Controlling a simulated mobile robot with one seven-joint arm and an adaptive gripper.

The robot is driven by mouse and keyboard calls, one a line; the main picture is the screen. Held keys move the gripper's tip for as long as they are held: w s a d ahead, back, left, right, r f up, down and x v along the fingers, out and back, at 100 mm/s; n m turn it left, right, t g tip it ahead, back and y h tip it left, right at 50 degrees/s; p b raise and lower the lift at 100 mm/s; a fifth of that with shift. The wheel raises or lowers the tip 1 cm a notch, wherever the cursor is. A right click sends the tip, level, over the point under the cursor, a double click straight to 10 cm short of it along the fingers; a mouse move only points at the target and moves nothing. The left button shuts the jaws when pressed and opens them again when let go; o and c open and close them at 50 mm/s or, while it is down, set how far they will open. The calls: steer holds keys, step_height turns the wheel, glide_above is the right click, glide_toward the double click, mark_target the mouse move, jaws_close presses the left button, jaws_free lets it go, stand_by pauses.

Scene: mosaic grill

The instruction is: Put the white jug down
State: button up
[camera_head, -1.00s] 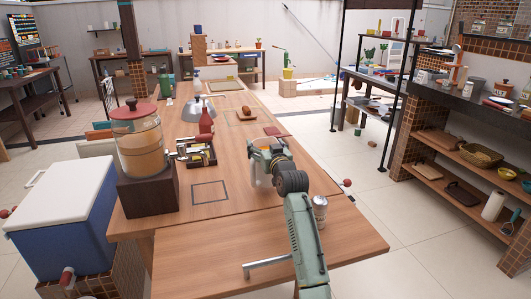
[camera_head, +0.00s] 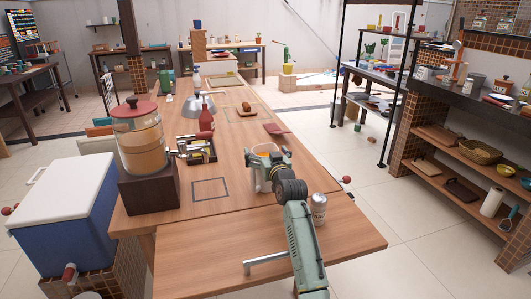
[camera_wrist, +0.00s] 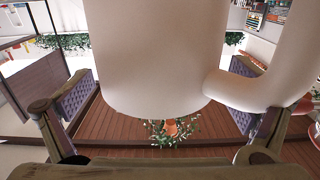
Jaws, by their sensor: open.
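The white jug (camera_wrist: 160,60) fills the upper middle of the wrist view, with its rounded handle (camera_wrist: 265,90) on the right. In the head view, part of the jug (camera_head: 264,149) shows behind my gripper, with something orange at its top. My gripper (camera_head: 262,178) is over the near part of the long wooden table (camera_head: 230,225). Its fingers are open, one on each side of the jug. My gripper hides much of the jug, so I cannot tell whether its base touches the table.
A square outline (camera_head: 210,189) marks bare wood left of my gripper. A caddy (camera_head: 197,152) and a drink dispenser on a dark block (camera_head: 148,193) stand farther left. A metal can (camera_head: 319,209) stands close to my arm on the right. A red item (camera_head: 275,129) lies behind.

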steer(key=b+v, duration=0.3)
steer(key=v, duration=0.9)
steer(key=shift+s+r, duration=0.1)
steer(key=shift+r, duration=0.05)
